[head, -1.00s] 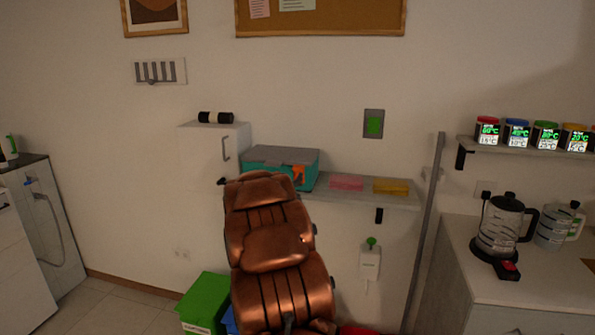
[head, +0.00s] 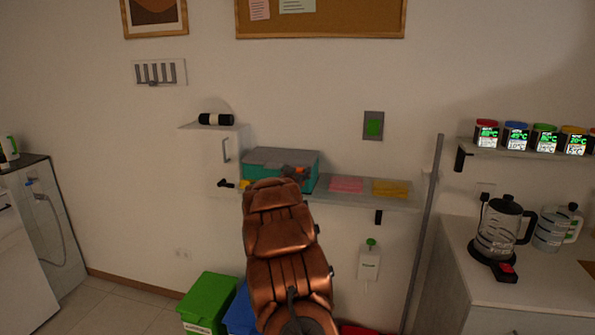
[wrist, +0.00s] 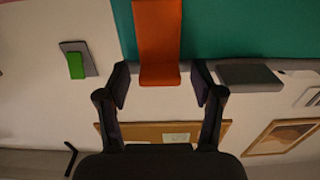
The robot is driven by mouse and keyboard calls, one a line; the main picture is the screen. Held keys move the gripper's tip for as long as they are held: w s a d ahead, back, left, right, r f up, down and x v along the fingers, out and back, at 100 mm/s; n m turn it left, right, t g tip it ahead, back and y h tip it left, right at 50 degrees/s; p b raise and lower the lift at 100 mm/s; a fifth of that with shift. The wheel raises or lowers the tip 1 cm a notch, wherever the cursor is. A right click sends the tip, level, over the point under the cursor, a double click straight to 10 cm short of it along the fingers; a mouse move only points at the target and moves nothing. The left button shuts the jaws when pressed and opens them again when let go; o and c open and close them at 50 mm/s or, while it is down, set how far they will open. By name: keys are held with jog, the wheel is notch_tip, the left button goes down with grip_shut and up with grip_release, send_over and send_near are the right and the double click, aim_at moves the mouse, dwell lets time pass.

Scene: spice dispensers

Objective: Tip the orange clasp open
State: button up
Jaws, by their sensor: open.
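The orange clasp (wrist: 159,40) is a flat tab on the front of a teal box with a grey lid (head: 268,157). The box stands on the wall shelf. The teal wall (wrist: 230,30) also shows in the wrist view. My gripper (wrist: 162,82) is open, with one dark finger on each side of the clasp's free end. Small gaps seem to remain between fingers and clasp; I cannot tell whether they touch. In the head view my arm and gripper hide most of the clasp, and only a bit of orange shows.
A pink pad (head: 347,185) and a yellow pad (head: 390,188) lie on the shelf (head: 330,198) right of the box. A white cabinet (head: 212,150) with a handle stands to the left. A grey pole (head: 425,230) and a counter with a kettle (head: 503,225) are at right.

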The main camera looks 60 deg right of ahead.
jog(key=shift+d, duration=0.15)
jog(key=shift+c, duration=0.4)
grip_shut()
